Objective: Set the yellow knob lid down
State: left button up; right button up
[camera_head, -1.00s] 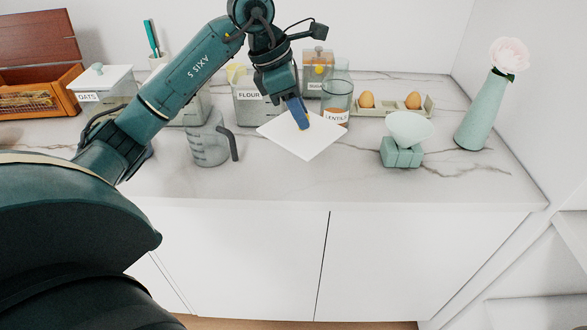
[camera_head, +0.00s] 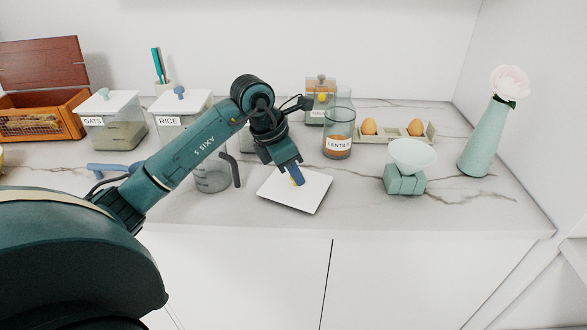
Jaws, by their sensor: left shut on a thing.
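The yellow knob lid (camera_head: 285,199) is a flat white square panel over the counter, right of the measuring jug. The flour canister (camera_head: 246,143) stands behind my left arm, mostly hidden. My right gripper is not in view.
The measuring jug (camera_head: 213,180) stands close left of the lid. The lentils jar (camera_head: 339,134) is behind it, and the green scale (camera_head: 405,180) with a white bowl is to the right. The counter (camera_head: 350,215) in front is clear.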

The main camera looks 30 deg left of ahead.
pick_arm(q)
jog(key=o, duration=1)
jog(key=shift+r, duration=0.3)
jog(key=v, duration=1.1)
jog(key=shift+s+r, duration=0.15)
jog(key=shift+r, duration=0.05)
jog(key=shift+a, duration=0.1)
